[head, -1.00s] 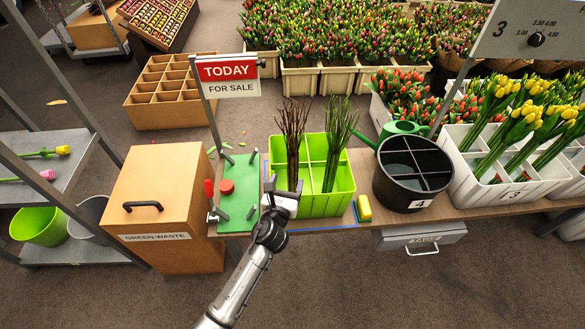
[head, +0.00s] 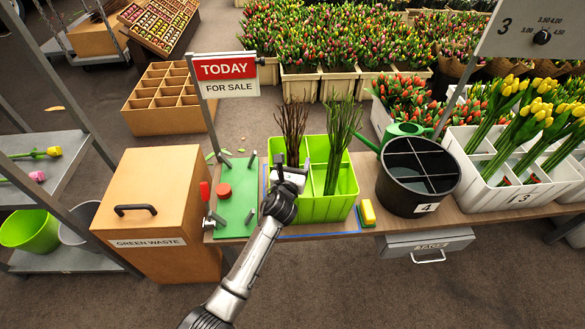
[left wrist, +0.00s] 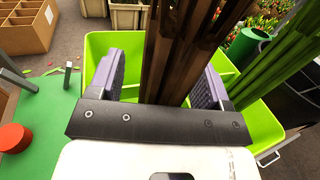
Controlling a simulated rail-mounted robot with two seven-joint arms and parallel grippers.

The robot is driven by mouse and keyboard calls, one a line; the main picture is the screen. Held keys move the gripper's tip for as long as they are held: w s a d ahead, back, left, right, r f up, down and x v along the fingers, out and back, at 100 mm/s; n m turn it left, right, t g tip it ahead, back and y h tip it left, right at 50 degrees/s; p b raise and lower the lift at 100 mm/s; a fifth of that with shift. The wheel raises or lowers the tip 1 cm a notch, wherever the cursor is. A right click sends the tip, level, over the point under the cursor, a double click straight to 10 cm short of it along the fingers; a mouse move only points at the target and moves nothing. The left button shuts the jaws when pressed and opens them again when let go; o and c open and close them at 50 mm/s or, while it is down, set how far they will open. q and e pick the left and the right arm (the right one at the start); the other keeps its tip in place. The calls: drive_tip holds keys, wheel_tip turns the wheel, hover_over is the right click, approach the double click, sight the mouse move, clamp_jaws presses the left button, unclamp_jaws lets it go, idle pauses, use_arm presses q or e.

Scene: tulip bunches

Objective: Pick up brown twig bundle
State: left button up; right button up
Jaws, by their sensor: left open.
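The brown twig bundle (head: 292,132) stands upright in the left part of the lime-green divided bin (head: 327,208). My left gripper (head: 288,172) is at the near left of that bin, close to the twigs. In the left wrist view the brown twig bundle (left wrist: 180,50) rises between the two purple-padded fingers of my left gripper (left wrist: 157,78). The fingers are spread apart, with gaps seen beside the twigs. A green stem bundle (head: 341,140) stands in the bin's right part. My right gripper is not in view.
A green board (head: 236,205) with metal pegs and a red knob lies left of the bin. A yellow block (head: 367,212) and a black bucket (head: 418,178) stand to the right. A sale sign (head: 226,79) on a post rises behind the board.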

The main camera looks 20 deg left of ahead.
use_arm(q)
drive_tip(key=shift+s, duration=0.1)
drive_tip(key=shift+c, duration=0.7)
drive_tip(key=c, duration=1)
wheel_tip(320, 180, up, 10)
drive_tip(key=p, duration=0.7)
